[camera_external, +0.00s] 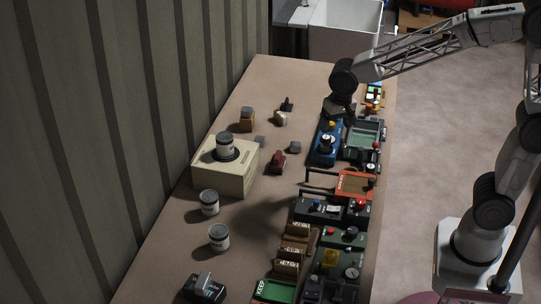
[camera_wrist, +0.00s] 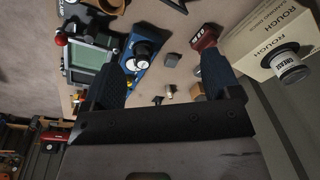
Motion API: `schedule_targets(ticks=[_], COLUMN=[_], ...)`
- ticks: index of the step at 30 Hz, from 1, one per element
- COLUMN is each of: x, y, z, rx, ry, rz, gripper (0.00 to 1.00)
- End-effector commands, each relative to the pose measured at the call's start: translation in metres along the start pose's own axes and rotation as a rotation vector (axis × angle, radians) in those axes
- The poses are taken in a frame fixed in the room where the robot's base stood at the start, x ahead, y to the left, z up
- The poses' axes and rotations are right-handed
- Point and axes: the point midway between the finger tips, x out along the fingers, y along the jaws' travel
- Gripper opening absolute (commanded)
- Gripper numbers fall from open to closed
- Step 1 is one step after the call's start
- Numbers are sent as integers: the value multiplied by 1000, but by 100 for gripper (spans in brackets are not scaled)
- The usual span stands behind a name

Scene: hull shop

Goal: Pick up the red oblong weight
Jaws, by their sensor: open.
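The red oblong weight (camera_external: 278,162) lies on the brown table, right of the cream box. In the wrist view the red weight (camera_wrist: 203,37) shows just beyond the tip of the right finger, with pale lettering on its side. My gripper (camera_wrist: 162,65) is open with nothing between its fingers. In the external view my gripper (camera_external: 340,108) hangs over the far right part of the table, apart from the weight and farther back. The fingers are hard to make out there.
The cream box (camera_external: 210,180) carries a grey can (camera_external: 225,146). A small grey block (camera_external: 294,147) is beside the weight. A blue device (camera_external: 324,150) and a green-screened tray (camera_external: 368,134) stand right of it. Two cans stand nearer the camera, with open tabletop around them.

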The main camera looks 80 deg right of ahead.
Motion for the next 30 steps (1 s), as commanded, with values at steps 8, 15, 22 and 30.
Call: schedule_targets(ticks=[8,15,22,30], x=[46,91,140,176], y=[-41,-71,-96,-111], z=[-51,-92,-127,-151], rx=[203,380,544,663], ry=[-21,-34,-42,-46], rz=[28,51,75,93], gripper=[83,83,83,83])
